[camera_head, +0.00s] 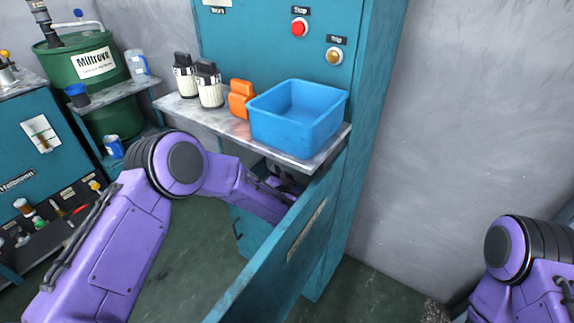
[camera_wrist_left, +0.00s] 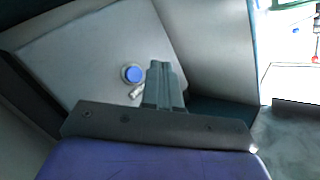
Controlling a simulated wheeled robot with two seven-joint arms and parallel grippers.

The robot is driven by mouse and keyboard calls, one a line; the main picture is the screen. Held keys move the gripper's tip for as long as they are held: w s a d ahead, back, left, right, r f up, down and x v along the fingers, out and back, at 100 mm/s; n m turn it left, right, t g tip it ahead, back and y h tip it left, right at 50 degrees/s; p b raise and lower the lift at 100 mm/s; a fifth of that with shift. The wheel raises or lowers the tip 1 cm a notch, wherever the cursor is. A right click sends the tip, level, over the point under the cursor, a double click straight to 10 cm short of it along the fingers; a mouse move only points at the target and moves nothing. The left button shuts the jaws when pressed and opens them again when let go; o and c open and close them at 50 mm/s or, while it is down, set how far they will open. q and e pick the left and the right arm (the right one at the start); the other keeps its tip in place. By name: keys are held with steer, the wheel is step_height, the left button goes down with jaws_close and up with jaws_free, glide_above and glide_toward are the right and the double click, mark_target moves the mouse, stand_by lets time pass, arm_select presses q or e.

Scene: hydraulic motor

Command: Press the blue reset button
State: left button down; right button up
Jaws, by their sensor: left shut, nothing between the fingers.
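The blue reset button (camera_wrist_left: 133,74) sits in a pale round collar on a light grey panel inside the cabinet, in the left wrist view. My left gripper (camera_wrist_left: 160,66) is shut and empty, its fingertips just right of the button in that picture. A gap seems to lie between them, but I cannot tell how deep. In the head view my left arm reaches under the shelf into the open cabinet, and the gripper (camera_head: 284,178) is mostly hidden in shadow; the button is hidden there. My right arm shows at the lower right, its gripper out of view.
The open teal cabinet door (camera_head: 285,245) stands right of my left forearm. The shelf (camera_head: 312,162) above carries a blue bin (camera_head: 295,128), an orange container (camera_head: 240,99) and two white-and-black bottles (camera_head: 208,88). A small pale lever (camera_wrist_left: 137,91) sits just below the button.

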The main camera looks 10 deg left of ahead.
arm_select(q)
steer(key=shift+w+d+b, duration=0.2)
steer(key=shift+w+d, duration=0.05)
steer(key=shift+w, duration=0.5)
steer(key=shift+w+d+b, duration=0.2)
steer(key=shift+w+d, duration=0.05)
steer(key=shift+w, duration=0.45)
arm_select(e)
steer(key=shift+f, duration=0.8)
arm_select(q)
steer(key=shift+w+d, duration=0.15)
steer(key=shift+w, duration=0.25)
steer(key=shift+w+d, duration=0.1)
steer(key=shift+w, duration=0.25)
arm_select(e)
steer(key=shift+f, duration=0.2)
stand_by(0.4)
arm_select(q)
steer(key=shift+s+a+p, duration=0.25)
steer(key=shift+s+p, duration=0.35)
steer(key=shift+s, duration=0.15)
arm_select(e)
steer(key=shift+r, duration=0.8)
